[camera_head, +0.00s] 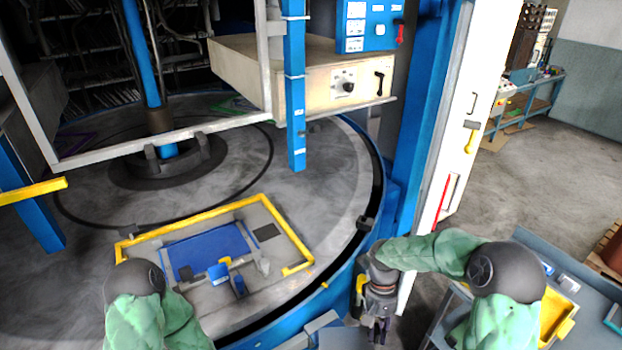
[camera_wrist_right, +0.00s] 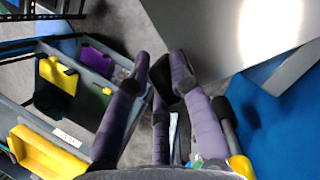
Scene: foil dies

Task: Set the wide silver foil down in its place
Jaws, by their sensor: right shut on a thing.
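My right gripper (camera_head: 378,328) hangs low at the bottom, between the blue rim of the round table and the grey cart. In the right wrist view its purple-grey fingers (camera_wrist_right: 160,75) are closed in around something mostly hidden. A narrow pale strip (camera_wrist_right: 173,130) shows between them, which fits the wide silver foil seen nearly edge-on, but its outline is unclear. My left arm shows at lower left; its gripper cannot be made out. I cannot pick out the foil's place for certain.
A yellow-edged tray (camera_head: 200,222) with a blue plate lies on the round grey table (camera_head: 335,190). In the wrist view, a grey bin (camera_wrist_right: 45,48) holds yellow and purple pieces. A shiny grey panel (camera_wrist_right: 225,50) is close by the fingers. A white door post (camera_head: 455,130) stands behind.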

